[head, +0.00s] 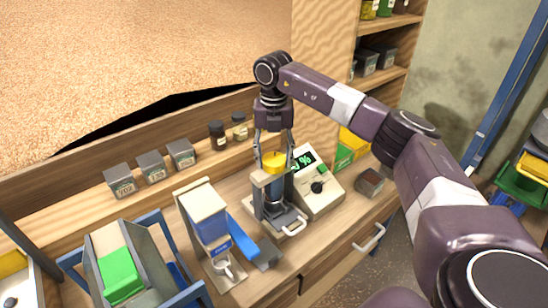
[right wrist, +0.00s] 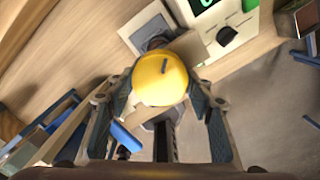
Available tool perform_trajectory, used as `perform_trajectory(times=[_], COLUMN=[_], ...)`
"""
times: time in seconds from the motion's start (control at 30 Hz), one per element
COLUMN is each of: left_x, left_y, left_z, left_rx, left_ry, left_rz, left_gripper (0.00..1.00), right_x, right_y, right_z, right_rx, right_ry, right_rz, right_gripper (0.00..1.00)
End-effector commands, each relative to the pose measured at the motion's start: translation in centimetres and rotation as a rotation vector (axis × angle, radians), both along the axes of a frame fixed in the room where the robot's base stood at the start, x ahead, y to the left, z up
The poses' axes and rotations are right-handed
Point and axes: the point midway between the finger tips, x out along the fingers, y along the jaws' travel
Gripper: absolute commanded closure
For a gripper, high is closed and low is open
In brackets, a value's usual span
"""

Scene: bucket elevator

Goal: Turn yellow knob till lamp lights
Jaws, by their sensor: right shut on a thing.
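The yellow knob (head: 273,160) sits on top of a small upright device (head: 268,198) on the wooden bench. In the right wrist view the knob (right wrist: 160,79) is a round yellow cap with a dark mark on its top, between the fingers. My right gripper (head: 273,155) comes down from above and is shut on the knob. In the right wrist view its fingers (right wrist: 160,95) stand on both sides of the knob. A lit lamp cannot be made out in either view. My left gripper does not show.
A cream meter box (head: 318,185) with a green display stands just right of the device. A blue and white dispenser (head: 208,220) with a blue chute (head: 242,238) stands to the left. Grey bins (head: 151,164) and dark jars (head: 217,133) line the back ledge. A dark box (head: 370,181) lies right.

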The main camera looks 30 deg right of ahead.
Motion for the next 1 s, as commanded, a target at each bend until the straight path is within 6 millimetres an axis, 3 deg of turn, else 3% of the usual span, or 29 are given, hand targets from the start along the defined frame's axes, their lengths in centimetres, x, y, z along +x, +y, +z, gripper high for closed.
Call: perform_trajectory(times=[0.4, 0.9, 0.93, 1.0], left_x=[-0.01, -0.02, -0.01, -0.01], left_y=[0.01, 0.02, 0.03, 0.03], left_z=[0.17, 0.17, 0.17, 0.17], left_rx=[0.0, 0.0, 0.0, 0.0], left_ry=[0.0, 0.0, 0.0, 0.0], left_rz=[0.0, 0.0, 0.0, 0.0], left_gripper=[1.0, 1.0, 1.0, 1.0], right_x=[0.19, 0.2, 0.21, 0.19], right_y=[-0.11, -0.1, -0.09, -0.08], right_z=[0.24, 0.26, 0.26, 0.24], right_rx=[-0.002, -0.002, -0.002, -0.001], right_ry=[-0.007, -0.007, -0.007, -0.007], right_rz=[-0.162, -0.176, -0.176, -0.175], right_gripper=[0.76, 0.76, 0.48, 0.41])
